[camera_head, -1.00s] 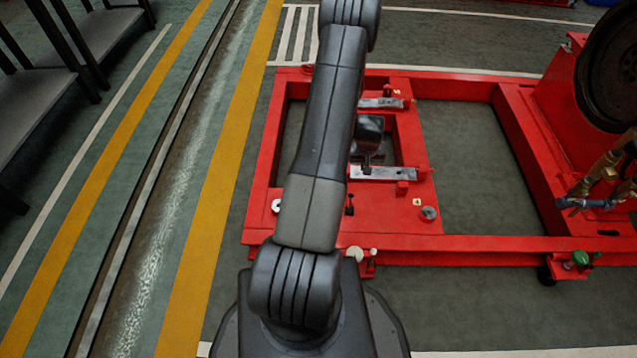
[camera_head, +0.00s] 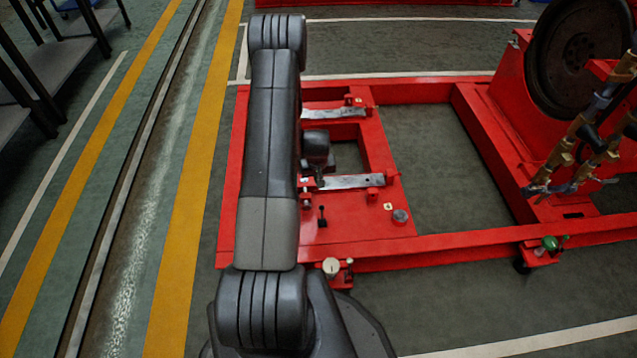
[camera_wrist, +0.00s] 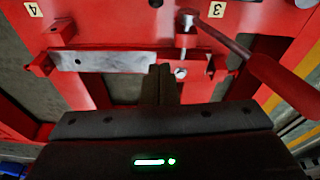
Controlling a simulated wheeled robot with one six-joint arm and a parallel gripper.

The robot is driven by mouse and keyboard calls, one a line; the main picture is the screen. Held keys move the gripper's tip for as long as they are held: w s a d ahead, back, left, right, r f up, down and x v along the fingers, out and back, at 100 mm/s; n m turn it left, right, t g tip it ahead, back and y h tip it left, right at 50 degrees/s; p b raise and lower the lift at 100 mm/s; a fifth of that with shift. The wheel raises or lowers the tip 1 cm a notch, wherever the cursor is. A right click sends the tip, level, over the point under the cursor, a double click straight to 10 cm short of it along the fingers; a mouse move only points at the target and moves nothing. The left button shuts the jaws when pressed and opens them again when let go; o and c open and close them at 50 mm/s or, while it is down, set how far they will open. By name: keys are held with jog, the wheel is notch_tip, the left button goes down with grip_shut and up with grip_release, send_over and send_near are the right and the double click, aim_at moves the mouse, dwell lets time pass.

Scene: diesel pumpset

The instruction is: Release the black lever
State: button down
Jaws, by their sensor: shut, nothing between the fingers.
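A small black lever (camera_head: 322,215) stands on the red base plate in the head view, just right of my arm. My gripper (camera_head: 320,182) hangs beyond it, near the left end of a silver bar, apart from the lever. In the wrist view my fingers (camera_wrist: 160,85) are together and empty, in front of the silver bar (camera_wrist: 105,61). My arm hides the plate's left part.
The red frame (camera_head: 450,240) surrounds the plate. A large dark wheel (camera_head: 575,60) and brass-coloured pipes (camera_head: 575,140) stand at the right. A gauge-like white knob (camera_head: 331,266) is at the front edge. The floor left of the frame is clear, with benches further left.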

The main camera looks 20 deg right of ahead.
notch_tip(320, 180, down, 9)
jog(key=s+b, duration=0.2)
jog(key=shift+b, duration=0.3)
jog(key=shift+s+d+f+b, duration=0.1)
jog(key=shift+s+b, duration=0.2)
jog(key=shift+b, duration=0.15)
